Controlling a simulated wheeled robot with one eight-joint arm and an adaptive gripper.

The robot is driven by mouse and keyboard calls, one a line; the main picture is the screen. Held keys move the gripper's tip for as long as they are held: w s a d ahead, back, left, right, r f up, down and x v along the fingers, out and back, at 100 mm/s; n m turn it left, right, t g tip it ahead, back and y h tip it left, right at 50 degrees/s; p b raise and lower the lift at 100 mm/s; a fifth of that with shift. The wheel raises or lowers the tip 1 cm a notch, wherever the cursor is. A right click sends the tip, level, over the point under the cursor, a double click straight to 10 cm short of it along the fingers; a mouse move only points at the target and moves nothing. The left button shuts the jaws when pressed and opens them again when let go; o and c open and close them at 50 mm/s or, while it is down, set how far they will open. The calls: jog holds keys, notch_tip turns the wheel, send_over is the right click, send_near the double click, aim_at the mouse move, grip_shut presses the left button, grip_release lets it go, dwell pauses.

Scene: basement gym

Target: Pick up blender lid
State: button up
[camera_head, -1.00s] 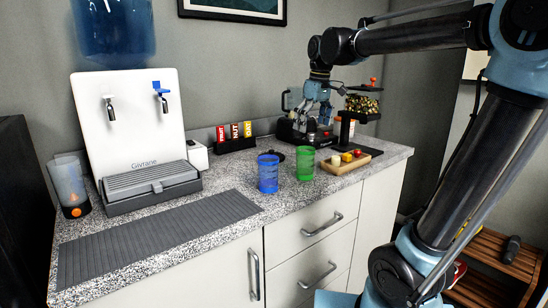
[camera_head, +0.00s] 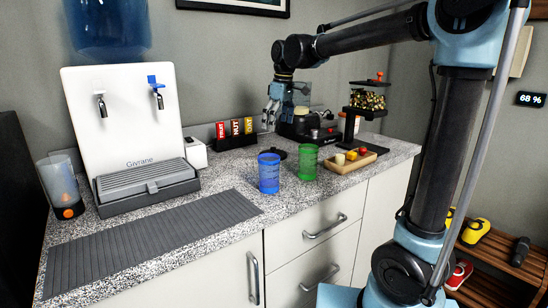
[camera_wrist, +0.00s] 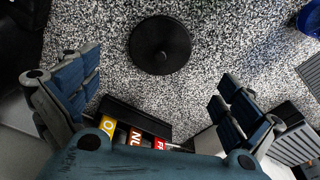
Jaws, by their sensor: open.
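The blender lid (camera_wrist: 160,45) is a black round disc with a small raised knob, lying flat on the speckled counter. In the head view the lid (camera_head: 278,153) is a dark sliver behind the blue cup, partly hidden. My gripper (camera_head: 270,119) is open and empty, hanging fingers down above the counter, behind the lid and beside the snack box. In the wrist view my gripper (camera_wrist: 158,78) has its blue finger pads spread wide; the lid lies between and beyond them, untouched. A clear container with a dark base and orange button (camera_head: 64,200), possibly the blender, stands at the far left.
A snack box (camera_head: 236,142) stands close by; its packets also show in the wrist view (camera_wrist: 137,138). A blue cup (camera_head: 268,173) and green cup (camera_head: 307,162) stand in front. A black machine (camera_head: 310,130) and wooden food tray (camera_head: 345,165) are right, the water dispenser (camera_head: 125,120) left.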

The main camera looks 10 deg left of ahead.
aim_at(273, 148)
jog(key=f, duration=0.4)
jog(key=shift+a+f, duration=0.3)
jog(key=f, duration=0.2)
jog(key=a+f, duration=0.1)
jog(key=shift+w+a+f, duration=0.2)
jog(key=shift+f, duration=0.8)
jog(key=c, duration=1.3)
